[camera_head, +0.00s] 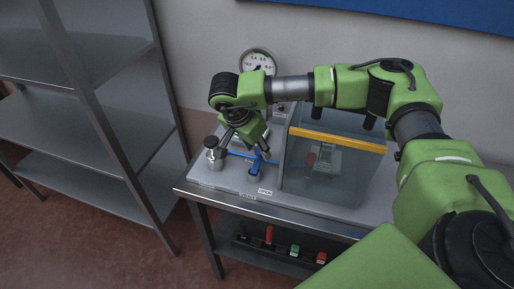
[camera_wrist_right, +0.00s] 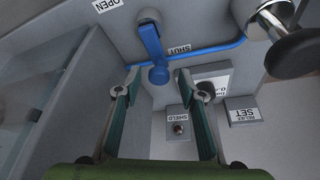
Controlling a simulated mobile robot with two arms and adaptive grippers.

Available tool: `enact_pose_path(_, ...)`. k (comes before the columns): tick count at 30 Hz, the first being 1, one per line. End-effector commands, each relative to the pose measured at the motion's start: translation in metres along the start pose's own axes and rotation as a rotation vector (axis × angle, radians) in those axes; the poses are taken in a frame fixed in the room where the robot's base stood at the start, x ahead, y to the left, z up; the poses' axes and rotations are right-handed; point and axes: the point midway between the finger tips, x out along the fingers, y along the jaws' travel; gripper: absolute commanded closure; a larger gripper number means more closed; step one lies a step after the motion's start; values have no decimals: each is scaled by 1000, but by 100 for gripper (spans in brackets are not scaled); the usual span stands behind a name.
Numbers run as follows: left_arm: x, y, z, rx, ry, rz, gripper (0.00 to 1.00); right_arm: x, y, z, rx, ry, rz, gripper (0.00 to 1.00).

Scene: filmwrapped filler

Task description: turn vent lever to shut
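The blue vent lever (camera_head: 257,163) stands at the front of the grey bench unit, on a blue pipe. In the wrist view the lever (camera_wrist_right: 152,45) has its free end pointing towards my right gripper (camera_wrist_right: 158,82). An OPEN label (camera_wrist_right: 107,4) lies to the upper left of the lever and a SHUT label (camera_wrist_right: 179,49) just right of it. In the head view my right gripper (camera_head: 246,144) is just above and behind the lever. Its fingers are apart with nothing held; the lever's end appears between the tips, contact unclear. My left gripper is not in view.
A clear box with a yellow edge (camera_head: 338,140) stands right of the lever. A metal knob (camera_head: 212,150) stands at left, and a round gauge (camera_head: 258,62) behind. SHIELD (camera_wrist_right: 177,115) and RELAY SET labels (camera_wrist_right: 246,115) are nearby. Shelving (camera_head: 85,120) stands at left.

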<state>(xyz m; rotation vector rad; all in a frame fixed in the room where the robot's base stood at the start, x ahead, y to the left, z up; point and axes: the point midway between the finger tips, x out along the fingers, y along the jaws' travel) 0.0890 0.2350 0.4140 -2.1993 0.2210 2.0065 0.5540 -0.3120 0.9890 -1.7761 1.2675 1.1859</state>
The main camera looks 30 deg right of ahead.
Motion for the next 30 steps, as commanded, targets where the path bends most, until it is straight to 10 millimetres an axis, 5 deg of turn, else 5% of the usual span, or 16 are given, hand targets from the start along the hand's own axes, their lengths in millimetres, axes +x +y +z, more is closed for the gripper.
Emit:
enact_pose_path(8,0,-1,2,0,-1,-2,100,-6,0,0,0,0,-1,63)
enact_pose_path(21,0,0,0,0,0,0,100,-90,-1,0,-1,1,-3,63)
enact_pose_path(30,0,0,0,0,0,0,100,-119,0,1,0,0,0,63)
